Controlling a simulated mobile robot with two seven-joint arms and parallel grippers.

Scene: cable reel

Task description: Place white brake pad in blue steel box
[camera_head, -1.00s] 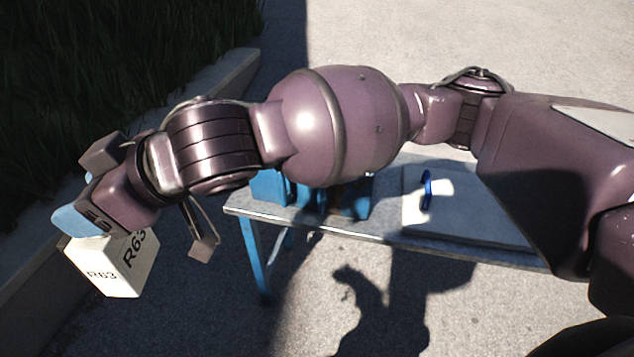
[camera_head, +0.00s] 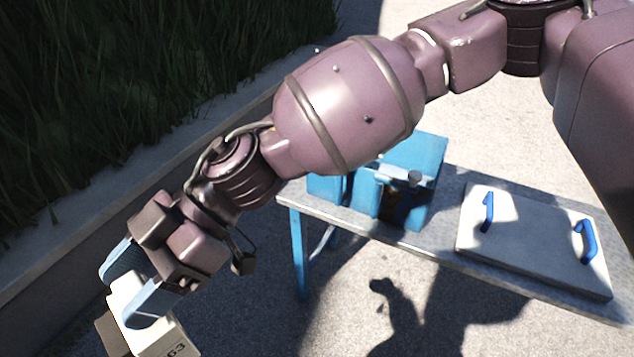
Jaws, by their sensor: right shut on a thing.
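The white brake pad is a pale block with dark lettering (camera_head: 160,338) at the lower left of the head view, partly cut off by the bottom edge. My right gripper (camera_head: 138,284) is shut on it, its pale blue fingers on either side, and holds it off to the left of the table. A blue steel box (camera_head: 425,150) stands on the table behind my right arm, which hides part of it. Its inside is mostly hidden. My left gripper is not in view.
A grey table with blue legs (camera_head: 455,255) stands at the centre right. A flat pale panel with two blue handles (camera_head: 530,240) lies on it, right of the box. A low kerb (camera_head: 60,255) and tall grass (camera_head: 130,90) run along the left. Pavement in front is clear.

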